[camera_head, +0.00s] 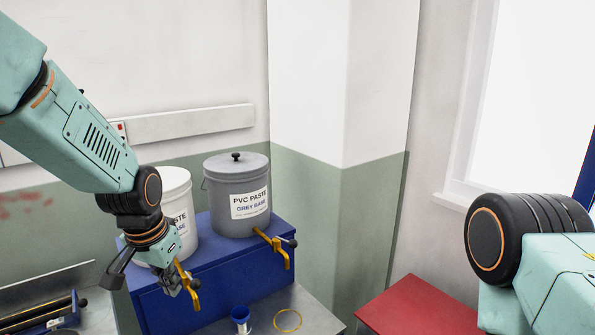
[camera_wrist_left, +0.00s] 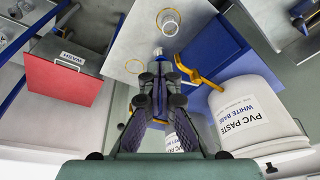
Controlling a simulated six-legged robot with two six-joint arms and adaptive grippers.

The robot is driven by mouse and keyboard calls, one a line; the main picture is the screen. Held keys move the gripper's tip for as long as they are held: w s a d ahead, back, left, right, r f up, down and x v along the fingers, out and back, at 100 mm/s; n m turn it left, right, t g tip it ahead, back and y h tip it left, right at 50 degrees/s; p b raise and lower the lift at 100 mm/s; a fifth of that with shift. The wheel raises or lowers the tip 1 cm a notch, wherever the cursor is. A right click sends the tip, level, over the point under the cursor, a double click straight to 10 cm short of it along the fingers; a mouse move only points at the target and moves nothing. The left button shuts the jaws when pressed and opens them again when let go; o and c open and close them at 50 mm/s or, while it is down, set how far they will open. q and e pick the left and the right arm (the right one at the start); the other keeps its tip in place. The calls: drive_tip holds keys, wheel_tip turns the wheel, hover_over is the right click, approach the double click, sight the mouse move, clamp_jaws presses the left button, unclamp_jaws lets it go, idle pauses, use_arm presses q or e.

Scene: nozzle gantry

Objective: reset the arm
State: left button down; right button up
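My left arm comes in from the upper left of the head view. Its gripper (camera_head: 150,279) hangs in front of the white bucket (camera_head: 178,190) and the blue stand. One dark finger points down-left and another shows near a yellow tap, with the fingers apart. I see nothing held. In the left wrist view the fingers (camera_wrist_left: 161,78) point toward the table, with a narrow gap between them. At the right of the head view, a teal and black part of my right arm (camera_head: 535,260) shows. My right gripper is out of view.
A grey PVC paste bucket (camera_head: 237,205) stands on the blue stand (camera_head: 230,270). A yellow tap (camera_head: 277,250) juts from its front. A blue cup (camera_head: 241,318) and yellow ring (camera_head: 287,320) are below. A red surface (camera_head: 420,308) lies right; a wall corner stands behind.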

use_arm(q)
drive_tip(key=s+f+n+t+b, duration=0.1)
drive_tip(key=s+f+b, duration=0.3)
drive_tip(key=f, duration=0.6)
drive_tip(key=s+f+n+b, duration=0.1)
drive_tip(key=s+f+b, duration=0.25)
drive_tip(key=f, duration=0.55)
drive_tip(key=s+f+n+t+b, duration=0.1)
drive_tip(key=s+f+b, duration=0.25)
drive_tip(key=f, duration=0.65)
drive_tip(key=s+d+f+g+b, duration=0.1)
drive_tip(key=s+f+g+b, duration=0.3)
drive_tip(key=s+f+b, duration=1)
drive_tip(key=s+f, duration=0.8)
drive_tip(key=s, duration=0.2)
drive_tip(key=shift+f+n+g, duration=0.3)
drive_tip(key=shift+f+n, duration=0.1)
drive_tip(key=shift+d, duration=0.1)
